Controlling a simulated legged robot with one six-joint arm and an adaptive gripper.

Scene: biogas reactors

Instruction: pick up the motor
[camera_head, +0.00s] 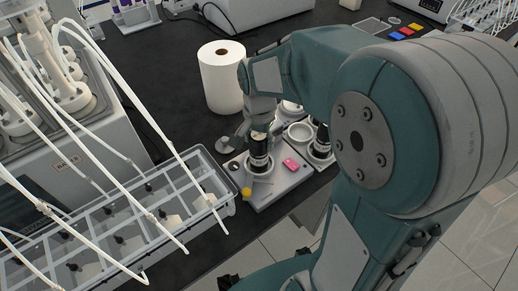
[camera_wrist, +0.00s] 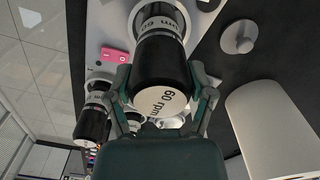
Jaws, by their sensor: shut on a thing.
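The motor (camera_wrist: 160,75) is a black cylinder with a white end cap marked "60 rpm". In the wrist view it lies between the two fingers of my gripper (camera_wrist: 164,88), which is shut on it. In the head view the motor (camera_head: 259,155) stands upright at the grey tray, with my gripper (camera_head: 259,128) at its top. I cannot tell whether its lower end touches the tray. A similar black motor (camera_wrist: 94,119) shows at the left in the wrist view; it stands at the tray's right side in the head view (camera_head: 320,142), partly hidden by my arm.
The grey tray (camera_head: 262,202) also holds a pink device (camera_head: 295,163) and a yellow knob (camera_head: 246,192). A white paper roll (camera_head: 222,78) stands behind. A clear divided bin (camera_head: 219,188) with white tubes is at left. The dark bench edge is close in front.

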